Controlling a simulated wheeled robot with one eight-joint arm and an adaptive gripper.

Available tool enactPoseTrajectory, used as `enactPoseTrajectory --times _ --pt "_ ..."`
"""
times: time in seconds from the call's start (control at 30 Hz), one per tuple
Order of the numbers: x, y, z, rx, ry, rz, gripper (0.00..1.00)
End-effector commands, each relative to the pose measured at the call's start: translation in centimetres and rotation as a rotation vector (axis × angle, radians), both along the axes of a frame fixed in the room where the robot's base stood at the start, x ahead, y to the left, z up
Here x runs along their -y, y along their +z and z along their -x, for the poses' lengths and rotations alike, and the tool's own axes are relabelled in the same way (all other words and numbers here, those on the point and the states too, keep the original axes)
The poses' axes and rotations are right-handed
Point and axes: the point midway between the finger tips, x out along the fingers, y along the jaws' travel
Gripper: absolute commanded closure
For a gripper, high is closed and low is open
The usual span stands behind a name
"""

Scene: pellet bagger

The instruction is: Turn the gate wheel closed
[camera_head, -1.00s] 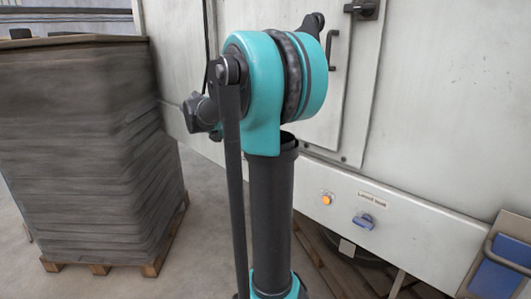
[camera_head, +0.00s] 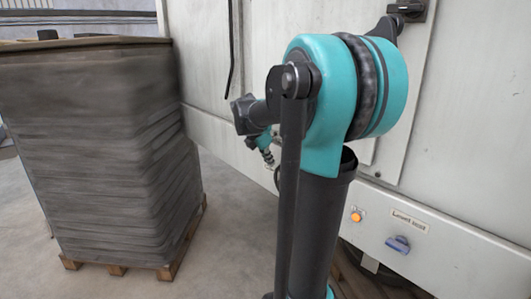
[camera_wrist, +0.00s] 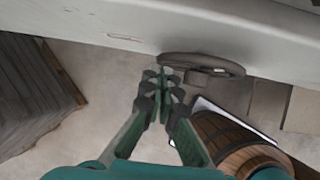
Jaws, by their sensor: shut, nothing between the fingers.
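A dark wheel (camera_wrist: 228,64) with a hub block shows in the wrist view at the edge of the pale machine, just right of and above my fingertips. I take it to be the gate wheel; its far side is partly hidden by the machine edge. My gripper (camera_wrist: 164,80) points toward the machine with its green fingers together and nothing between them. It appears apart from the wheel, though the depth is hard to judge.
The pale machine (camera_head: 475,140) fills the right, with an orange button (camera_head: 356,217) and a blue handle (camera_head: 398,244) on its lower panel. A wooden barrel (camera_wrist: 240,145) stands below right of my gripper. A wrapped stack (camera_head: 100,150) stands on a pallet at left. Floor between is clear.

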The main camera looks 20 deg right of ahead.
Motion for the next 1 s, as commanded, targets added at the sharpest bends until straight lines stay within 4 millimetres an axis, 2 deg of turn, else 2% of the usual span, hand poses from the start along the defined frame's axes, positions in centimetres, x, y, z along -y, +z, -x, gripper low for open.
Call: enactPoseTrajectory --times 0.1,0.3,0.8,1.0 --pt "0.9 -1.8 -0.5 0.000 -0.001 0.001 1.00" --pt "1.7 -3.5 -1.0 0.000 0.000 0.001 1.00" --pt "1.9 -4.1 -1.1 -0.004 0.001 0.003 1.00" --pt "2.1 -5.0 -1.4 -0.062 0.000 0.022 1.00"
